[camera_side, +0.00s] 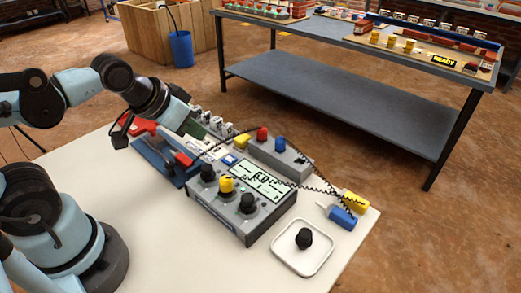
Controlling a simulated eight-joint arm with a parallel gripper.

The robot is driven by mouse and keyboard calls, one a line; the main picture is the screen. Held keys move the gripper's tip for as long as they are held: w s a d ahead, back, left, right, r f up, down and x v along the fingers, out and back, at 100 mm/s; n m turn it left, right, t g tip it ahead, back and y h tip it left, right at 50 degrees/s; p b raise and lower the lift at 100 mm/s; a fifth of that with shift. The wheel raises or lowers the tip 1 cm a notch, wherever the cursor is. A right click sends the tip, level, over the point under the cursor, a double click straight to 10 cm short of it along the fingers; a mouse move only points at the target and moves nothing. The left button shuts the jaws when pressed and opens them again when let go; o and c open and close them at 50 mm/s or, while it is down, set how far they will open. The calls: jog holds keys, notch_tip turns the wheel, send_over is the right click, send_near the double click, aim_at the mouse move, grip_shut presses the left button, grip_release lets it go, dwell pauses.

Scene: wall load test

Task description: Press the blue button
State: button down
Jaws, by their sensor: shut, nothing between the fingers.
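A grey box (287,162) on the white table carries a yellow button (242,141), a red button (262,134) and, at its right end, the blue button (280,143). My gripper (186,125) is to the left of the box, above the table's back part, and points down and to the right. It is shut and holds nothing. It is clearly apart from the blue button. Its fingertips are small and hard to make out.
A grey meter (262,218) with a display and knobs stands in front of the box. A white tray (311,265) holds a black knob. A black coiled cable (316,187) runs beside the box to blue and yellow pieces. A red-and-blue device (165,160) sits below my gripper.

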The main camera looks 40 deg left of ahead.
dwell(0.7)
jog(key=r+m+t+y, duration=0.1)
jog(key=r+m+t, duration=0.1)
jog(key=m, duration=0.6)
send_over(227, 162)
jog(key=shift+w+f, duration=0.1)
jog(key=shift+f, duration=0.15)
jog(key=shift+f, duration=4.4)
jog(key=shift+f, duration=0.2)
jog(key=shift+f, duration=0.25)
